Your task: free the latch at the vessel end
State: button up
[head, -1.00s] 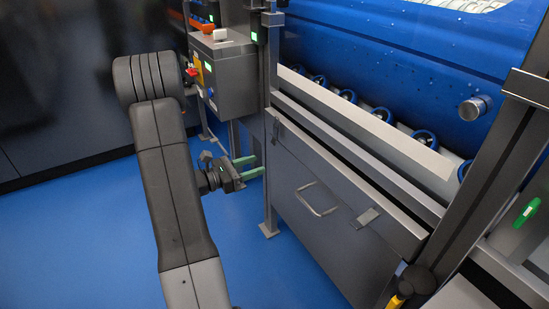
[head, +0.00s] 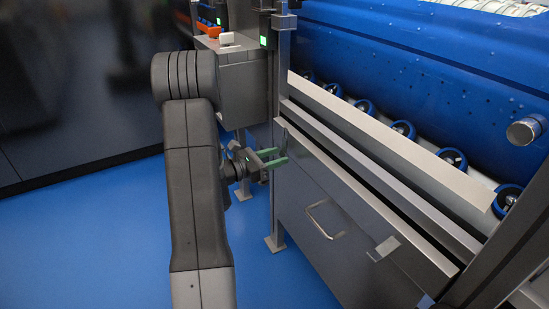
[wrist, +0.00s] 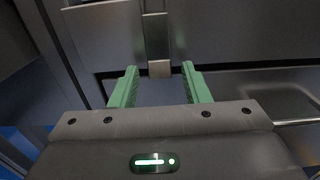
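My gripper (head: 278,157) has two green fingers, spread apart and empty. It is by the far end of a dark grey panel below the blue vessel (head: 420,60). In the wrist view a metal strap latch (wrist: 156,38) hangs over the panel's upper edge, with a paler tab (wrist: 160,69) at its lower end. The tab appears between my fingertips (wrist: 160,74), beyond them; I cannot tell the gap. In the head view that far latch (head: 284,131) is small and dark. Another latch (head: 384,247) sits at the panel's near end.
A bent metal handle (head: 322,221) projects from the panel between the latches. A grey control box (head: 243,85) and upright post (head: 275,190) stand beside my gripper. Several blue rollers (head: 403,130) line the rail above. Blue floor (head: 115,230) is clear at left.

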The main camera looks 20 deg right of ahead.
jog(key=c, duration=0.8)
jog(key=y+p, duration=0.1)
jog(key=p, duration=0.1)
jog(key=a+r+y+p, duration=0.1)
jog(key=p, duration=0.1)
jog(key=r+y+p, duration=0.1)
jog(key=p, duration=0.2)
jog(key=shift+a+r+y, duration=0.2)
jog(key=shift+y, duration=0.1)
jog(key=r+y+p, duration=0.1)
jog(key=y+p, duration=0.2)
jog(key=p, duration=0.7)
jog(key=r+y+p, duration=0.2)
jog(key=y+p, duration=0.2)
jog(key=p, duration=0.6)
jog(key=a+r+g+y+p, duration=0.1)
jog(key=r+y+p, duration=0.1)
jog(key=p, duration=0.8)
jog(key=shift+s+a+y+p, duration=0.15)
jog(key=shift+y+p, duration=0.2)
jog(key=shift+y, duration=0.45)
jog(key=shift+r+p, duration=0.1)
jog(key=shift+p, duration=1.05)
jog(key=shift+y+p, duration=0.5)
jog(key=shift+p, duration=0.8)
